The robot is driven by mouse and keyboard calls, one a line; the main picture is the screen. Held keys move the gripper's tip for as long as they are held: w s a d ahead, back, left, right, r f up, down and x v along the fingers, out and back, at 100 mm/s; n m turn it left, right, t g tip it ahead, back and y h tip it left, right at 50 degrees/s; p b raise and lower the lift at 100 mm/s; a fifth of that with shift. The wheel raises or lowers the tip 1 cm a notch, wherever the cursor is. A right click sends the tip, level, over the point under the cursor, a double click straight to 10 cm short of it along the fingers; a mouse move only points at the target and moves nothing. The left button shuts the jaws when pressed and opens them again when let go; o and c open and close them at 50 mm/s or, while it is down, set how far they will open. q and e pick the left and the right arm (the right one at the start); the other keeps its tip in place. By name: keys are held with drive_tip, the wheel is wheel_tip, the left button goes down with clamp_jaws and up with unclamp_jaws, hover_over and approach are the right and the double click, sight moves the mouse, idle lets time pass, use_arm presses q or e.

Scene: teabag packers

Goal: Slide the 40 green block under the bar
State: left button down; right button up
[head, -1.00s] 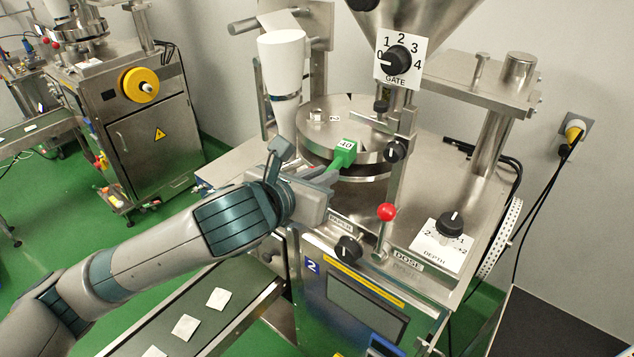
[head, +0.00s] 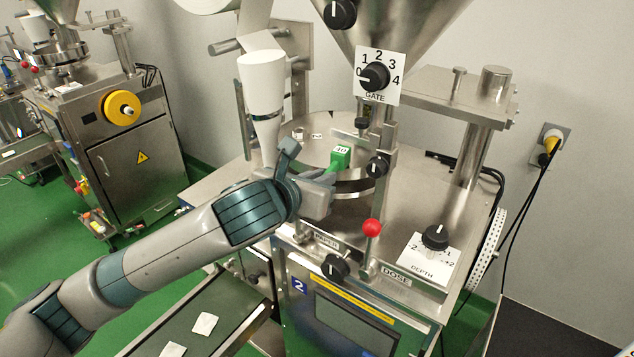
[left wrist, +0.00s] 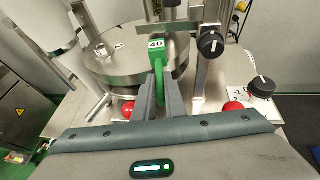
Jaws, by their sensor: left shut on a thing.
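The green block (head: 341,154) has a white top marked 40 and a green handle. It is at the near right part of the round steel plate (head: 306,134), left of an upright steel post with a black knob (head: 376,166). My left gripper (head: 326,177) is shut on the block's handle; the left wrist view shows the green handle (left wrist: 160,88) between the fingers and the block (left wrist: 157,45) beyond the tips. A slim bar with a black end (head: 362,124) hangs under the hopper, behind and right of the block. I cannot tell whether the block touches the plate. My right gripper is not in view.
A white paper cone (head: 264,85) stands left of the plate. A red-knobbed lever (head: 372,228) and the DEPTH dial (head: 435,238) are at the front right. The GATE dial (head: 375,77) is above. A conveyor with white bags (head: 205,323) runs below my arm.

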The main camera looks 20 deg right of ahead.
use_arm(q)
drive_tip(key=shift+w+d, duration=0.8)
drive_tip(key=c, duration=1.7)
unclamp_jaws()
drive_tip(key=shift+c, duration=0.2)
drive_tip(key=shift+s+a+r, duration=0.2)
drive_tip(key=shift+s+a, duration=0.15)
drive_tip(key=shift+a, duration=0.05)
drive_tip(key=b+v, duration=0.5)
drive_tip(key=v, duration=1.1)
drive_tip(key=shift+b, duration=0.3)
